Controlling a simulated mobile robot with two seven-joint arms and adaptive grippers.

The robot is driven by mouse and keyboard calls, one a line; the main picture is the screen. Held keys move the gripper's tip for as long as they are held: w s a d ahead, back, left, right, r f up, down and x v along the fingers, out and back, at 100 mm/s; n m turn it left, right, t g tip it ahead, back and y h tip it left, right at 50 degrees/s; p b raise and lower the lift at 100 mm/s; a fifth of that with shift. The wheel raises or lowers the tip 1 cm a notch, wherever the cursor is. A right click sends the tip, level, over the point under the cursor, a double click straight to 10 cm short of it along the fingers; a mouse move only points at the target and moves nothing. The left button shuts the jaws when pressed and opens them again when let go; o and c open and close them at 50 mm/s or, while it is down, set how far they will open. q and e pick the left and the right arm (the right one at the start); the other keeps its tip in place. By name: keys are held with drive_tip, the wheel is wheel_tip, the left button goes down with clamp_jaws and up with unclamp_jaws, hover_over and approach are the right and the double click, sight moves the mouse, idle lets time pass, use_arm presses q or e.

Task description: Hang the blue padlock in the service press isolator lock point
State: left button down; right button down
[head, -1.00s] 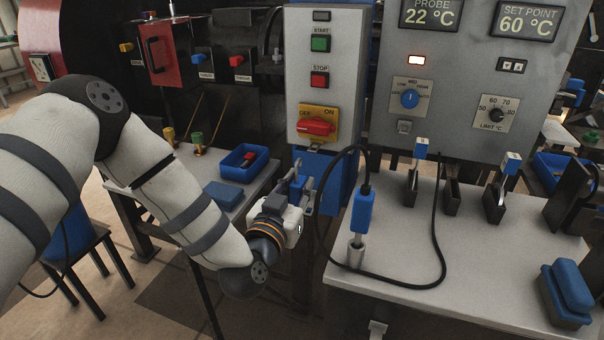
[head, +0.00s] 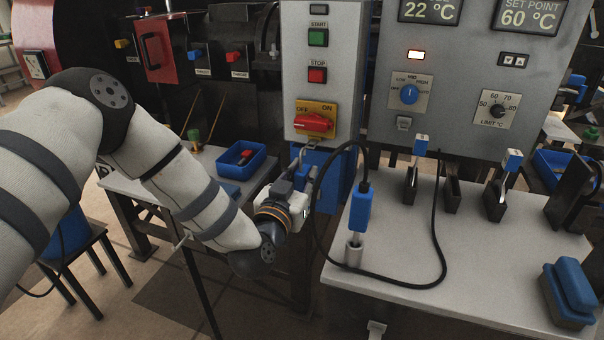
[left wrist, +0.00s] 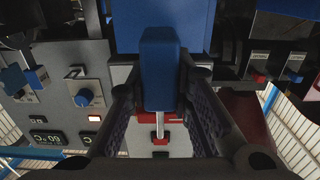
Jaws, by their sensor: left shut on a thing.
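The blue padlock (left wrist: 160,70) is between the fingers of my left gripper in the left wrist view, its metal shackle (left wrist: 160,125) pointing down in that picture. My left gripper (head: 297,171) is shut on it, below the service press control box (head: 322,60) in the head view, where the padlock is mostly hidden. The isolator (head: 314,122) has a red handle on a yellow OFF/ON plate, low on that box. The gripper is a little below it; I see no contact between shackle and isolator. My right gripper is not in view.
A blue column (head: 330,180) stands behind the gripper. A black cable hangs just to its right, by a blue-handled probe (head: 360,207) on the right bench (head: 400,255). A blue tray (head: 258,165) is on the left bench.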

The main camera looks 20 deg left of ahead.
sight(308, 165)
use_arm(q)
drive_tip(key=shift+r, duration=0.1)
drive_tip(key=shift+r, duration=0.15)
drive_tip(key=shift+w+f, duration=0.2)
drive_tip(key=shift+w, duration=1.35)
drive_tip(key=shift+r, duration=0.1)
drive_tip(key=shift+d, duration=0.1)
drive_tip(key=shift+w, duration=0.15)
idle(0.5)
